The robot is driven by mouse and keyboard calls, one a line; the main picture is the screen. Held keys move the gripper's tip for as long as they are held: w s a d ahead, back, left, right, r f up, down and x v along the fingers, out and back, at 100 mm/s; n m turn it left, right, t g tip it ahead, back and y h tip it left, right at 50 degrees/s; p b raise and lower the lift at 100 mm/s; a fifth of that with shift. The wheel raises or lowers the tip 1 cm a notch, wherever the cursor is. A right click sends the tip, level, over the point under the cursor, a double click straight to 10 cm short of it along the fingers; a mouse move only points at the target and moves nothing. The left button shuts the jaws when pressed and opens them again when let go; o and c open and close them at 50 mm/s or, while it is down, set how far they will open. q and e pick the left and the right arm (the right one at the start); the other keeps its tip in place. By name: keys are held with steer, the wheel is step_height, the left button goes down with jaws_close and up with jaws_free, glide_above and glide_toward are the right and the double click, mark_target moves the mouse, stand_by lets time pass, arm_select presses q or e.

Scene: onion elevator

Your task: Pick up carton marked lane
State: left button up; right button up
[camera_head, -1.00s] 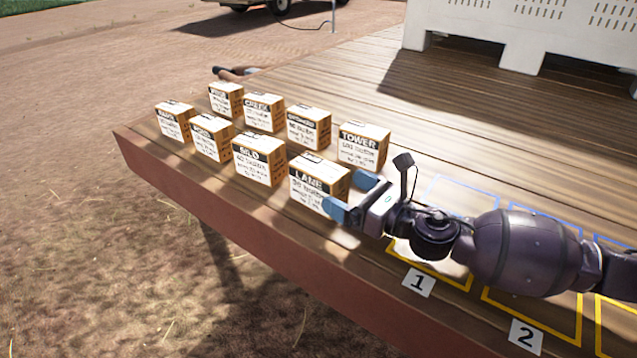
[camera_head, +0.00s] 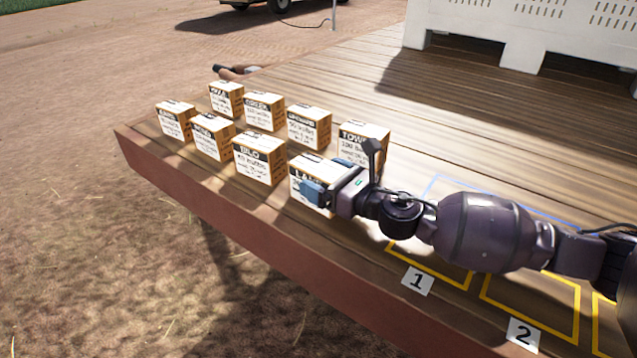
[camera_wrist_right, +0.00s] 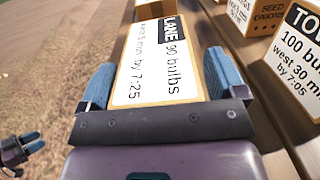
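The carton marked LANE (camera_head: 303,176) stands upright on the wooden deck, in the near row at its right end. My right gripper covers much of it in the head view. In the right wrist view the LANE carton (camera_wrist_right: 158,62) lies between the two blue fingers, its label facing up in the picture. My right gripper (camera_head: 326,178) is open, with one finger on each side of the carton; whether they touch it is hard to tell. My left gripper (camera_wrist_right: 30,142) shows small at the lower left of the right wrist view, its opening unclear.
Several more cartons fill two rows. The deck's front edge (camera_head: 250,240) is near. Yellow outlined spaces with plates 1 (camera_head: 418,281) and 2 (camera_head: 524,334) lie to the right.

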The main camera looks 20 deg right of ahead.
steer(key=c, duration=1)
steer(key=shift+c, duration=0.7)
steer(key=shift+r, duration=0.15)
